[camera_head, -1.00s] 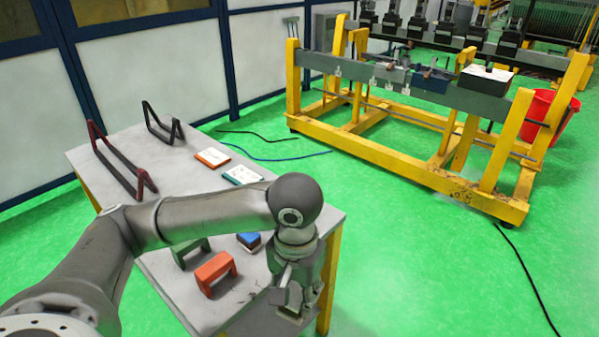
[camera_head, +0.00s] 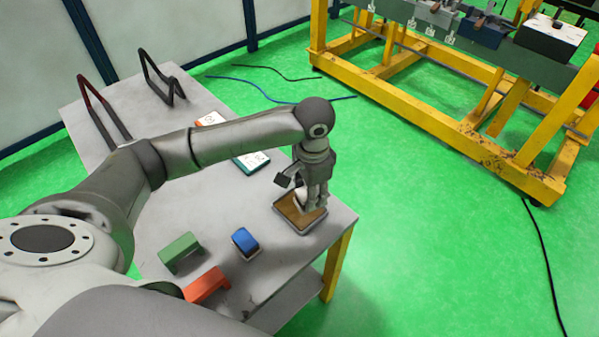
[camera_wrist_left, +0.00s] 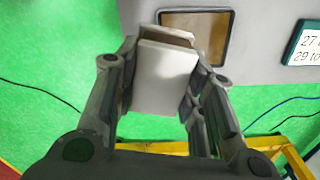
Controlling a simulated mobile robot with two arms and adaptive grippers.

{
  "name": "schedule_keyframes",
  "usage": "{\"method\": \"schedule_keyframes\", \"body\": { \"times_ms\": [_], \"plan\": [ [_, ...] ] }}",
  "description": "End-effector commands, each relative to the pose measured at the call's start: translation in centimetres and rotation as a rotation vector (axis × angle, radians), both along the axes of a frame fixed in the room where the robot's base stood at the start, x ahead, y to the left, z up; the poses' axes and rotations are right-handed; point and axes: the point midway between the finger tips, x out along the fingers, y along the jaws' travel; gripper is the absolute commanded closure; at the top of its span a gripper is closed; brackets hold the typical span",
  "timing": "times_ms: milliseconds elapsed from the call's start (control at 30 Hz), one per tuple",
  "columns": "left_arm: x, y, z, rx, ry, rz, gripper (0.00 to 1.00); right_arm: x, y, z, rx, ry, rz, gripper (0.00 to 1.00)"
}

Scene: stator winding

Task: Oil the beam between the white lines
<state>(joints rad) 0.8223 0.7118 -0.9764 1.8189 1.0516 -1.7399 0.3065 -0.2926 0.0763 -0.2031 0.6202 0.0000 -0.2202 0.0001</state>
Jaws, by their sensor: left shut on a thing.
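My left gripper (camera_head: 314,205) is shut on a pale flat block (camera_wrist_left: 166,75), which fills the space between the fingers in the left wrist view. In the head view the gripper points down over a shallow tray with a brown inside (camera_head: 287,212), near the table's right corner. The tray also shows behind the block in the left wrist view (camera_wrist_left: 224,35). I cannot tell whether the block touches the tray. The long dark grey beam (camera_head: 546,69) lies on a yellow frame at the upper right. Small white marks (camera_head: 430,30) show on its side. My right gripper is not in view.
On the grey table (camera_head: 200,222) stand a green block (camera_head: 181,250), a blue block (camera_head: 245,242) and a red block (camera_head: 208,285). Green floor with cables separates table and yellow frame (camera_head: 440,118).

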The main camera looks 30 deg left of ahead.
Motion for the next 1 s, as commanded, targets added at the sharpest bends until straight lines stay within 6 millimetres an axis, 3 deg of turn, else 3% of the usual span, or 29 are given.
{"method": "schedule_keyframes", "body": {
  "times_ms": [33,100,233,500,667,1000],
  "plan": [
    [0.6,0.4,0.2,0.002,0.005,-0.045,0.82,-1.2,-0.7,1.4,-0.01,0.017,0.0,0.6],
    [1.4,1.0,-0.4,0.002,0.005,-0.12,0.82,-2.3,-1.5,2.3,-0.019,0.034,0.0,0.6],
    [2.5,2.2,-1.6,0.003,0.005,-0.26,0.82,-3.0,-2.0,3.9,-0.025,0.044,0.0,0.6],
    [3.6,4.4,-3.7,0.001,0.003,-0.476,0.82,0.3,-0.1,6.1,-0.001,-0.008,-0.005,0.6],
    [3.8,4.9,-4.3,0.002,0.0,-0.527,0.82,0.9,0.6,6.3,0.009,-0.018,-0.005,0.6],
    [3.9,4.9,-6.5,0.002,0.0,-0.535,0.82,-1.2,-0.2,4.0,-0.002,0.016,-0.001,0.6]
  ]
}}
